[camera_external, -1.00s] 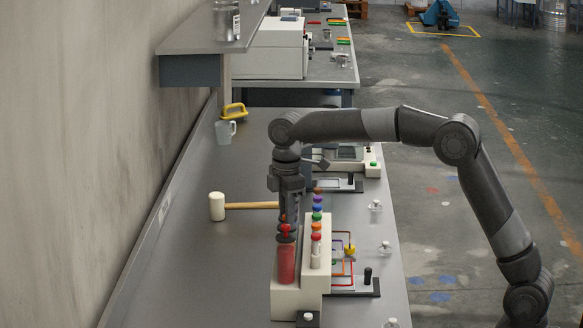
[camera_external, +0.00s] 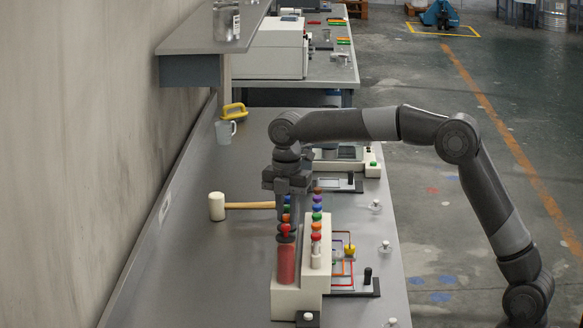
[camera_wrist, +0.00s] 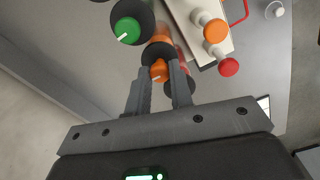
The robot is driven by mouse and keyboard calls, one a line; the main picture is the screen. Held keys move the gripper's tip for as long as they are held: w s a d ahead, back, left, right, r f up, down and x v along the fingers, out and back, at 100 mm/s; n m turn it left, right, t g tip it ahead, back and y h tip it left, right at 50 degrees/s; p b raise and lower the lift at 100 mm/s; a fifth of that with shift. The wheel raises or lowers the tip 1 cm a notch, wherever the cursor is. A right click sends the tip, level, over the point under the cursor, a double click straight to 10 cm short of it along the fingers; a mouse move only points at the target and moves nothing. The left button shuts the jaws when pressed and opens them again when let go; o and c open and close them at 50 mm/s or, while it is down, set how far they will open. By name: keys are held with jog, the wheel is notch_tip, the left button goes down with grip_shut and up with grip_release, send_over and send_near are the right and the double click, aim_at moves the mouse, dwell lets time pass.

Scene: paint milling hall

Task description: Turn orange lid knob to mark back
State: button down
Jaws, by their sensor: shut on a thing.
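The orange lid knob (camera_wrist: 159,69) is between the two fingers of my gripper (camera_wrist: 164,73) in the wrist view, and the gripper is shut on it. The knob has a white mark that shows at its lower left in that view. The knob sits on a dark round lid, partly hidden by the fingers. In the external view my gripper (camera_external: 287,212) points down over the row of lids behind the red jar (camera_external: 286,265); a bit of the orange knob (camera_external: 286,218) shows there.
A green knob (camera_wrist: 127,30) with a white mark stands beside it. A red knob (camera_external: 285,230) tops the front jar. Vials with coloured caps (camera_external: 316,227) stand close on the right. A mallet (camera_external: 217,206) lies left. A mug (camera_external: 225,132) stands farther back.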

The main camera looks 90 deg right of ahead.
aim_at(287, 215)
jog(key=shift+r+n, duration=0.1)
jog(key=shift+n, duration=0.2)
jog(key=c, duration=1.3)
grip_release()
notch_tip(287, 215, up, 11)
jog(key=shift+f, duration=0.2)
